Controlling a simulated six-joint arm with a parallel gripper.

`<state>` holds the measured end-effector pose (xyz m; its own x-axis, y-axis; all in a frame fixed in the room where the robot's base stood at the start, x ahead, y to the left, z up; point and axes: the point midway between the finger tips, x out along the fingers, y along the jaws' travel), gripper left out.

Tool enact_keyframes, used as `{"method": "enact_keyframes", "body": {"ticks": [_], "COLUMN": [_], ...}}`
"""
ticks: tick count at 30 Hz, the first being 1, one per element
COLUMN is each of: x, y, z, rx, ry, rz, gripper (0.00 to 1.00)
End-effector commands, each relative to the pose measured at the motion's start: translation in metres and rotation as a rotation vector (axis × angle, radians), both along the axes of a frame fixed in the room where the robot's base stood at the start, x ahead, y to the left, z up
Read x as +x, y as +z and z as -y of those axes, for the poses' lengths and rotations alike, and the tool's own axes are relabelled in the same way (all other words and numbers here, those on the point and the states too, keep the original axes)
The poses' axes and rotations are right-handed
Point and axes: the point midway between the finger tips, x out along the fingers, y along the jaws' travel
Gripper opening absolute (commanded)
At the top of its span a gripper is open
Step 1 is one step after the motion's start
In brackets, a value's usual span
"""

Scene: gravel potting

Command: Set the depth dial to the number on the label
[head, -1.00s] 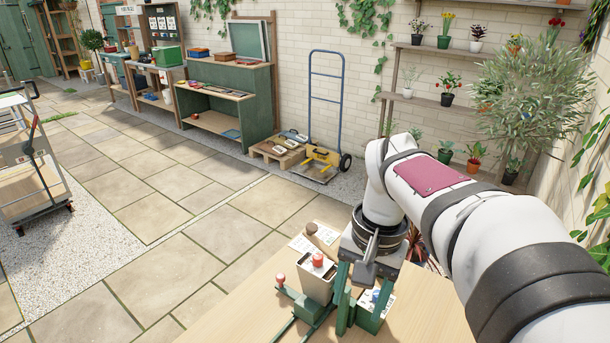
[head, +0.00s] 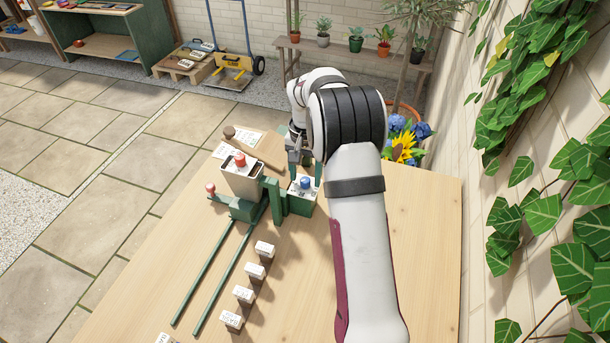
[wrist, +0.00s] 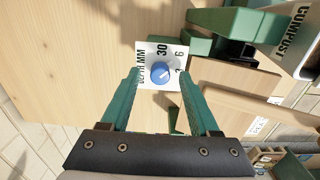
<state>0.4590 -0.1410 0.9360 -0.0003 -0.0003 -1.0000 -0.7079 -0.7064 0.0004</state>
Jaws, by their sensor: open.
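The depth dial is a blue knob (wrist: 161,73) on a white plate (wrist: 147,50) marked "DEPTH MM", with 30 and 6 readable around it. In the head view the knob (head: 305,182) sits on top of a green box (head: 301,205). Which number it points at is too small to tell. My gripper (wrist: 160,78) is open in the wrist view, its two green fingers on either side of the knob and apart from it. In the head view my gripper (head: 296,152) is above and behind the box. A white printed sheet (head: 222,151) lies at the table's far end; its print is unreadable.
A beige hopper (head: 241,183) with a red knob stands left of the dial box, beside a green post (head: 271,197). Two green rails (head: 213,272) run toward the front. Several white labelled blocks (head: 254,271) stand in a row. The table's right side is clear.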

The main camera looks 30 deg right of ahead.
Motion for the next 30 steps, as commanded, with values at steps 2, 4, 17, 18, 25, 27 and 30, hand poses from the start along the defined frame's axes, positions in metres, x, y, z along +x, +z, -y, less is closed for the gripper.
{"method": "enact_keyframes", "body": {"ticks": [2, 4, 17, 18, 25, 27, 30], "x": [0.0001, -0.0001, 0.0001, 0.0, 0.0, -0.0001, -0.0001], "y": [-0.006, -0.0087, -0.0092, -0.0091, -0.009, -0.0089, -0.0089], "z": [0.0001, -0.0001, -0.0001, 0.0, 0.0, 0.0001, 0.0001], "rx": [-0.001, -0.001, -0.001, -0.001, -0.001, -0.001, -0.001], "ry": [0.001, 0.001, 0.001, 0.001, 0.001, 0.001, 0.009], "rz": [0.001, 0.001, 0.001, 0.001, 0.001, 0.001, 0.001], "gripper": [0.62, 0.62, 0.26, 0.19, 0.0, 0.0, 0.0]}}
